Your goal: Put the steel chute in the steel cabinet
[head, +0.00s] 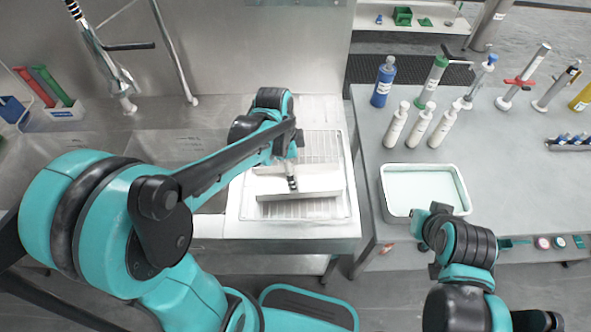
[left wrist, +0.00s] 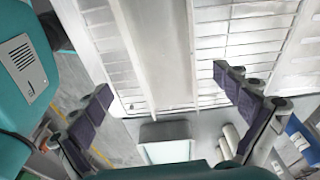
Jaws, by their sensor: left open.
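The steel chute (head: 318,186) is a long pale metal channel. It lies across the ribbed drainboard (head: 285,212) of the steel counter in the head view. In the left wrist view the chute (left wrist: 158,45) runs up from the middle of the picture. My left gripper (head: 291,180) is over the chute, pointing down. In the left wrist view its fingers (left wrist: 165,86) are apart, one on each side of the chute, with nothing between them gripped. I cannot identify the steel cabinet for certain.
Sink basins with a tall faucet (head: 120,85) are at left.

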